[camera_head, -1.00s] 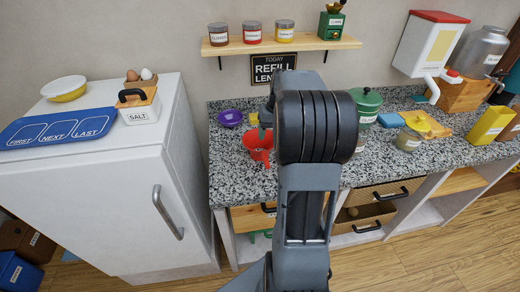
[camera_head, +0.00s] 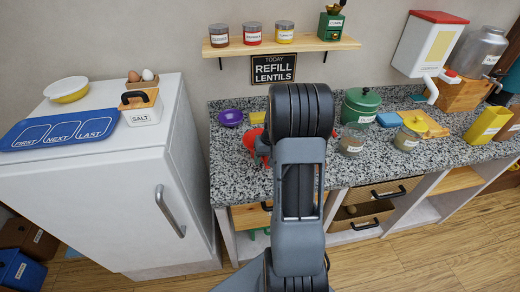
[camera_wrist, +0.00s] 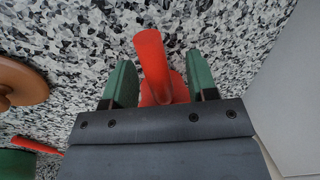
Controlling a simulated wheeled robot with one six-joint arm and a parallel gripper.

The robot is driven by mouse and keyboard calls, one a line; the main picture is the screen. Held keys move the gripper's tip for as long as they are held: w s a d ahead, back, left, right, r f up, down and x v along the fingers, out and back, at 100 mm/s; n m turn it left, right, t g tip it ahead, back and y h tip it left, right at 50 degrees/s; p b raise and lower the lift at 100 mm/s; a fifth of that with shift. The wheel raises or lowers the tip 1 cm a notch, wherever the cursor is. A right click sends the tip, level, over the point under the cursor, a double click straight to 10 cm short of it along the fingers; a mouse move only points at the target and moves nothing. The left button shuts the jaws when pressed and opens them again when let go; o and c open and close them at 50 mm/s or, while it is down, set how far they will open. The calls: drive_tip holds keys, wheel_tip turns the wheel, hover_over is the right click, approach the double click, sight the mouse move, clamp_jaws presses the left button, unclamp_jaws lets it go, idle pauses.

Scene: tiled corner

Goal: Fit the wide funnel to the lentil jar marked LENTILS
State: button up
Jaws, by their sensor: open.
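A red funnel (camera_head: 262,146) stands on the speckled counter, partly hidden behind my arm in the head view. In the wrist view a red tube-like part (camera_wrist: 152,62) rises between the two green fingers of my gripper (camera_wrist: 160,64), with a wider red part beneath it. The fingers are apart, with a gap showing on each side of the tube. A glass jar (camera_head: 352,139) with a white label stands right of my arm, and another labelled jar (camera_head: 407,139) stands farther right. Their labels are too small for me to tell which reads LENTILS.
The white fridge (camera_head: 110,185) borders the counter on the left. A brown round object (camera_wrist: 20,82) is left in the wrist view.

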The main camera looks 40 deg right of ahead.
drive_tip(key=shift+a+f, duration=0.15)
drive_tip(key=shift+f, duration=0.55)
clamp_jaws()
